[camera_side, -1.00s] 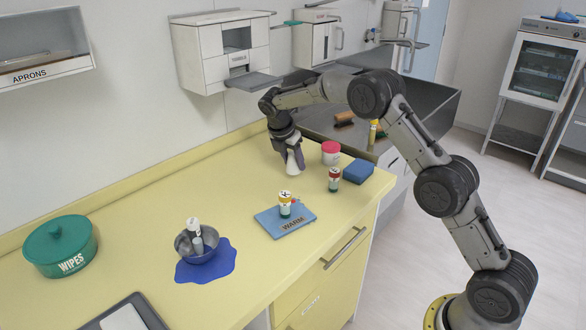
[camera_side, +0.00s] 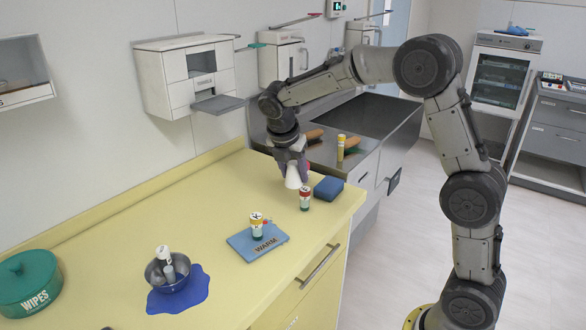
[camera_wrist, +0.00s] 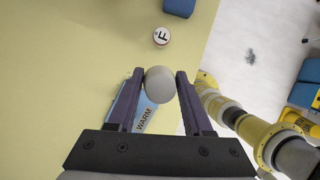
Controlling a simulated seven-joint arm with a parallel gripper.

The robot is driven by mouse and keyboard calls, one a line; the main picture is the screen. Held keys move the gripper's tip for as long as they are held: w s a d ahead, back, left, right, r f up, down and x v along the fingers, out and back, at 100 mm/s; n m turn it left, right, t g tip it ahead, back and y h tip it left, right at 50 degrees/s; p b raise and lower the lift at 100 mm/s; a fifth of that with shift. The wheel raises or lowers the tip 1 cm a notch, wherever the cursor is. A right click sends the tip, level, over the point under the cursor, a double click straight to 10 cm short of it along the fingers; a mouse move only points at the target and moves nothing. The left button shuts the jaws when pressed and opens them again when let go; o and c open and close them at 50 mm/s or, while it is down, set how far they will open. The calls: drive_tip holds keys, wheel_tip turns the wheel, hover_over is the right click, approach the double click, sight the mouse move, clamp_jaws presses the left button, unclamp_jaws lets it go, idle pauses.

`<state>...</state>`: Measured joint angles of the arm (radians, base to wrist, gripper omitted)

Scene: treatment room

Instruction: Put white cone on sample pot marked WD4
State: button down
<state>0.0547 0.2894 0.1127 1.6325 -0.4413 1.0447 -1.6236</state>
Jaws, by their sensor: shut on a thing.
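The white cone (camera_side: 293,180) is between the fingers of my gripper (camera_side: 291,162), which is shut on it, over the counter's far end. In the wrist view the cone (camera_wrist: 160,86) shows as a round pale end between the dark fingers. A small pot (camera_side: 305,200) with a dark red top stands just right of the cone, apart from it in the wrist view. That pot (camera_wrist: 162,36) has a letter like F on its lid. Another pot (camera_side: 257,227) stands on the blue WARM mat (camera_side: 272,241). I cannot read WD4 on any pot.
A blue block (camera_side: 328,188) lies right of the near pot. Something red (camera_side: 308,169) is mostly hidden behind my gripper. A metal bowl (camera_side: 152,276) with white-topped items sits on a dark blue patch (camera_side: 196,291). A green WIPES tub (camera_side: 28,284) stands left.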

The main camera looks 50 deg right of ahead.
drive_tip(key=shift+w+r+n, duration=0.2)
drive_tip(key=shift+r+n, duration=0.2)
drive_tip(key=shift+n, duration=0.2)
drive_tip(key=d+r+n, duration=0.1)
drive_tip(key=d+r, duration=0.2)
drive_tip(key=d, duration=0.3)
drive_tip(key=d+r, duration=0.3)
drive_tip(key=d, duration=0.4)
drive_tip(key=shift+t, duration=0.4)
drive_tip(key=w+d+f, duration=0.2)
drive_tip(key=w+f, duration=0.1)
drive_tip(key=w+d+f, duration=0.2)
drive_tip(key=w+f, duration=0.1)
drive_tip(key=w, duration=0.1)
drive_tip(key=w+d+f, duration=0.2)
drive_tip(key=w+f, duration=0.1)
drive_tip(key=shift+w+f, duration=0.1)
drive_tip(key=shift+w, duration=0.05)
drive_tip(key=shift+w+d+f, duration=0.25)
drive_tip(key=shift+w+f, duration=0.2)
drive_tip(key=shift+f, duration=1.55)
drive_tip(key=shift+f, duration=0.15)
drive_tip(key=shift+c, duration=1.6)
unclamp_jaws()
